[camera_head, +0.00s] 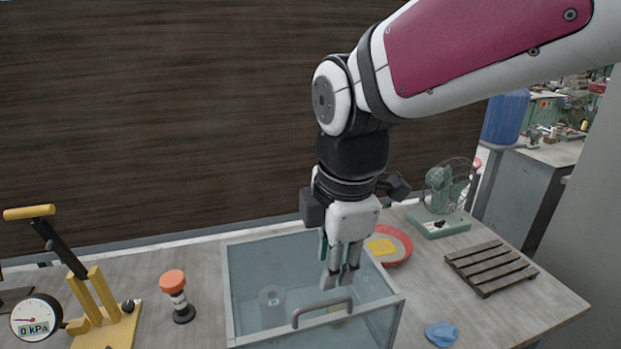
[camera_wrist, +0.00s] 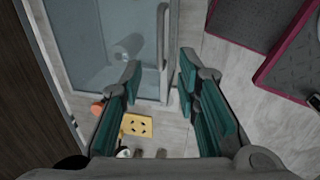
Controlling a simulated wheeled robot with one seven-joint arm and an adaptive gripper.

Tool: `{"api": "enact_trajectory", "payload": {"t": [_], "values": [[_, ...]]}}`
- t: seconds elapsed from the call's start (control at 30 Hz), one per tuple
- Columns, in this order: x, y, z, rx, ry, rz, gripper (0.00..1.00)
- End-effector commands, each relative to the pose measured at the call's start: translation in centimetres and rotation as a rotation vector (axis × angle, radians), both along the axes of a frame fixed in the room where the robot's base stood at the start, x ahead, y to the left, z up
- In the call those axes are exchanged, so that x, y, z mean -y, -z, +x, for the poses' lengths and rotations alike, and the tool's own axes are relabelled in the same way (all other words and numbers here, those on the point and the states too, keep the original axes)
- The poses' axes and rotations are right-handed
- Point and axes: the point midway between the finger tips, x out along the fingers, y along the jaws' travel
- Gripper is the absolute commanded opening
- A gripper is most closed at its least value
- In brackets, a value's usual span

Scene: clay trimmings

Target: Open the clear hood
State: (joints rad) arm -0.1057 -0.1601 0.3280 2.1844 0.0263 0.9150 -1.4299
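The clear hood (camera_head: 240,285) is a see-through, grey-edged box on the bench, and it looks closed. Its grey bar handle (camera_head: 322,308) runs along the near top edge. My gripper (camera_head: 342,278) points down over the hood, a little behind and right of the handle in the head view. In the wrist view the hood (camera_wrist: 85,45) is at upper left and the handle (camera_wrist: 163,50) is an upright bar just ahead of the fingers. My gripper (camera_wrist: 160,90) is open, with nothing between its fingers. A pale cylinder (camera_head: 272,304) shows inside the hood.
To the right are a red dish (camera_head: 398,250), a green fan (camera_head: 440,205), a slatted rack (camera_head: 490,267) and a blue cloth (camera_head: 441,334). A wall is behind.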

Motion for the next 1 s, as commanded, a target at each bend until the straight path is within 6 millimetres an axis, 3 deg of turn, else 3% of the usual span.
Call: {"api": "enact_trajectory", "payload": {"t": [0.2,0.5,0.97,1.0], "values": [[-0.1,4.6,0.8,-0.006,0.002,-0.001,0.30],[-0.4,8.9,1.7,-0.003,0.003,0.000,0.30],[-0.5,9.9,1.9,0.000,0.002,0.000,0.30],[-0.5,9.9,1.9,0.000,0.002,0.000,0.21]]}}
